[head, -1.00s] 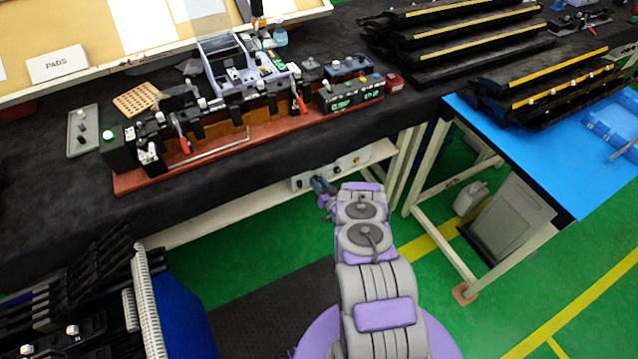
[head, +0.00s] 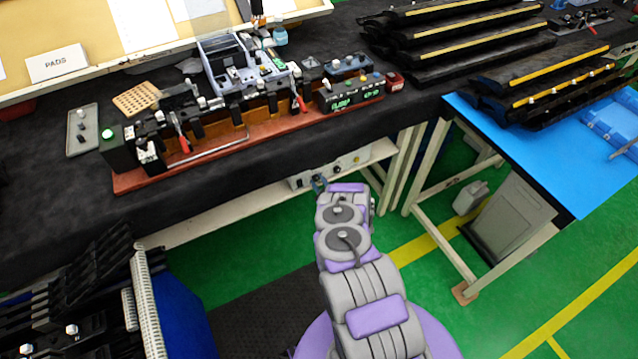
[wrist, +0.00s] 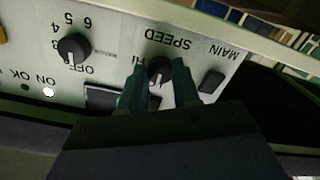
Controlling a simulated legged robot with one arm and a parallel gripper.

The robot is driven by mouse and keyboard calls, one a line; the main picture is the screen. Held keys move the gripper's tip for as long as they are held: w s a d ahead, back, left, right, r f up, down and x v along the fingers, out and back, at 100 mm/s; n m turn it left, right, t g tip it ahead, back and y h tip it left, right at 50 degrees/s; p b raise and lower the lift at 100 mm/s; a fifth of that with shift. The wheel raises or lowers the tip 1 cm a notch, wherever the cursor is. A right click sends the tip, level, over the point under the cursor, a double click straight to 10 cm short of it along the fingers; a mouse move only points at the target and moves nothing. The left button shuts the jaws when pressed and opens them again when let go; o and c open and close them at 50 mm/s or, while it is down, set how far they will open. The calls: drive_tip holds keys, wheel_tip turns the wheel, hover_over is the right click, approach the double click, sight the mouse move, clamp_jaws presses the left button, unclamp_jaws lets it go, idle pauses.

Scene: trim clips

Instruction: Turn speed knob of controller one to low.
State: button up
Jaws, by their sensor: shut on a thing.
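The controller is a pale panel box (head: 345,166) on the shelf under the bench in the head view. In the wrist view its face (wrist: 112,62) appears upside down. The black speed knob (wrist: 159,70) sits beside the inverted SPEED lettering, with HI at its left; a light mark shows on it, but its exact setting is partly hidden. My gripper (wrist: 159,80) has one teal finger on each side of the knob and is shut on it. In the head view my gripper (head: 319,184) is at the panel front, partly hidden by my arm. No controller number is legible.
Another black dial (wrist: 73,48) with numbers is left of the speed knob in the wrist view. A dark switch (wrist: 211,82) is near MAIN. The black bench top (head: 60,190) overhangs the shelf. A bench leg (head: 407,170) stands to the right.

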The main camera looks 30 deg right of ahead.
drive_tip(key=shift+s+f, duration=0.15)
drive_tip(key=shift+f, duration=0.05)
idle(0.4)
drive_tip(key=o, duration=1.1)
drive_tip(key=shift+r, duration=0.1)
drive_tip(key=shift+c, duration=0.2)
drive_tip(key=s, duration=1.7)
drive_tip(key=shift+d+r+p, duration=0.35)
drive_tip(key=shift+r+p, duration=0.1)
